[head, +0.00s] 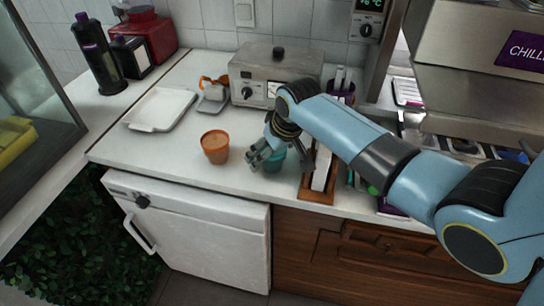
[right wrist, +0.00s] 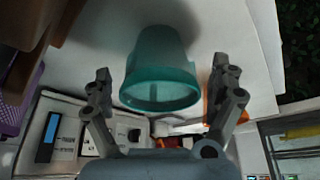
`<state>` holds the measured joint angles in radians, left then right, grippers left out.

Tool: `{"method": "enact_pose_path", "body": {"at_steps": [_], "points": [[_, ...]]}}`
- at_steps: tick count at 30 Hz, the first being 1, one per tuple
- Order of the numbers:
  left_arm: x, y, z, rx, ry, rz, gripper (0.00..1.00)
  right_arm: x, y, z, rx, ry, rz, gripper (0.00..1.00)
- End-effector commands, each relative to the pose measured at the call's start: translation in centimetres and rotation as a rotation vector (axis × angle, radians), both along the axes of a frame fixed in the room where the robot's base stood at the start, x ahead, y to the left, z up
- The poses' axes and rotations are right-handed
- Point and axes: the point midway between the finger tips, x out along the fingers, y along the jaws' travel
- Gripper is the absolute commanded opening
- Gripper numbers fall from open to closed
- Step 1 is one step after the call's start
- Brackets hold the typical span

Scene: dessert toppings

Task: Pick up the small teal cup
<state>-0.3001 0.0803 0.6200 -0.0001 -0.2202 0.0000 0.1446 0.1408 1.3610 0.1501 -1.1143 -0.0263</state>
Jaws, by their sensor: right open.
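The small teal cup (head: 275,160) stands on the white counter near its front edge, partly hidden in the head view by my right gripper (head: 262,154). In the right wrist view the teal cup (right wrist: 160,72) lies between the two spread fingers of my right gripper (right wrist: 163,86). The fingers are open, one on each side of the cup, with a visible gap to each side. Whether the cup is within their closing depth I cannot tell. My left gripper is in neither view.
An orange cup (head: 215,147) stands left of the teal cup. A wooden holder (head: 318,188) stands close on its right. A metal appliance (head: 268,75) is behind, and a white tray (head: 160,108) lies at the left. The counter left of the orange cup is clear.

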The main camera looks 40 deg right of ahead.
Motion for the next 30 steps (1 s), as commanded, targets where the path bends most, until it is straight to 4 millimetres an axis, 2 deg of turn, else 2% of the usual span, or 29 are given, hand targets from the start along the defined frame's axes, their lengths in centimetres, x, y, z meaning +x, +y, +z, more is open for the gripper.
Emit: {"method": "enact_pose_path", "body": {"at_steps": [6,16,30], "points": [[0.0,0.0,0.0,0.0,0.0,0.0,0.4,0.04,-0.01,-0.08,0.0,0.0,0.001,0.92],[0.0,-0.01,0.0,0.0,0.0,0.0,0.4,0.04,-0.02,-0.06,0.0,0.0,0.001,0.5],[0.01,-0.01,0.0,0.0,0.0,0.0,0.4,0.03,-0.03,-0.05,-0.001,0.0,0.001,0.47]]}}
